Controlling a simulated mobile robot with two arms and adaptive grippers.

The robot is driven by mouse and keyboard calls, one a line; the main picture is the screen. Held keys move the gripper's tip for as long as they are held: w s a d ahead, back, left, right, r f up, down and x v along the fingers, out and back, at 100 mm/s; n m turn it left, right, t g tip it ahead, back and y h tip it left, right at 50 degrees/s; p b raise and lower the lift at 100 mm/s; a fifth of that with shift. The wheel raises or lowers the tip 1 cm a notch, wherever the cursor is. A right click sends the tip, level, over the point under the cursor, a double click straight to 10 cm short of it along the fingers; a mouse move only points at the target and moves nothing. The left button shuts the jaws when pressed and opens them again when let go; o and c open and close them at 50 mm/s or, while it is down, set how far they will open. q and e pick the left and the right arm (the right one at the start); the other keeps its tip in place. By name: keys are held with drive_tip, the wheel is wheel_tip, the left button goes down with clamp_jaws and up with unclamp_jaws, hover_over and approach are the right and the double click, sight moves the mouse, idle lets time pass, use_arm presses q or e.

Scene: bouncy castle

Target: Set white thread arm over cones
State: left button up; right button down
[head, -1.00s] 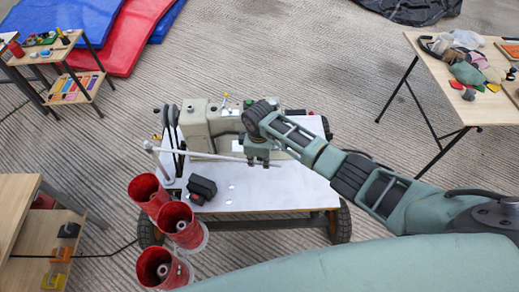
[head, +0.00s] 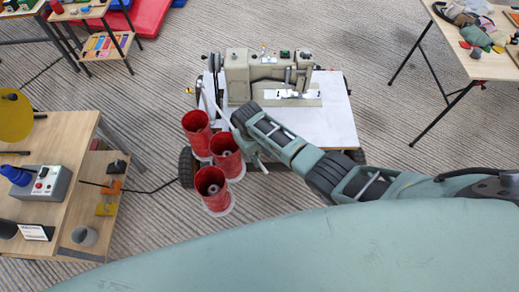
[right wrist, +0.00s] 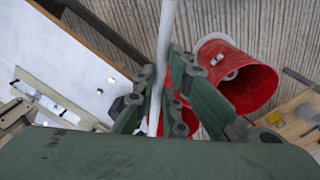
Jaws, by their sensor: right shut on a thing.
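Three red cones (head: 197,140) stand clustered at the left front corner of the sewing cart. The white thread arm (head: 216,108) is a thin rod running from the cart's left side toward the front, next to the cones. My right gripper (head: 257,158) is beside the right-hand cone and partly hidden by its own wrist. In the right wrist view, its fingers (right wrist: 156,82) are shut on the white thread arm (right wrist: 165,35), with red cones (right wrist: 237,78) just to the right and behind. The left gripper is out of view.
The cream sewing machine (head: 265,75) stands on the white cart top (head: 335,125). A wooden table (head: 60,145) with a grey control box (head: 42,183) is at the left. Another table (head: 460,45) stands at the upper right. Ribbed floor lies between them.

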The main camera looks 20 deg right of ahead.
drive_tip(key=a, duration=0.1)
drive_tip(key=s+a+m, duration=0.1)
drive_tip(key=a, duration=0.1)
drive_tip(key=shift+a, duration=0.3)
drive_tip(key=c, duration=1.8)
unclamp_jaws()
drive_tip(key=shift+a, duration=0.1)
drive_tip(key=shift+c, duration=0.2)
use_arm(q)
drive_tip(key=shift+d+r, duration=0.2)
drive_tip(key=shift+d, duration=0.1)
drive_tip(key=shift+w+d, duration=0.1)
use_arm(e)
wheel_tip(320, 180, up, 12)
drive_tip(key=shift+a, duration=0.35)
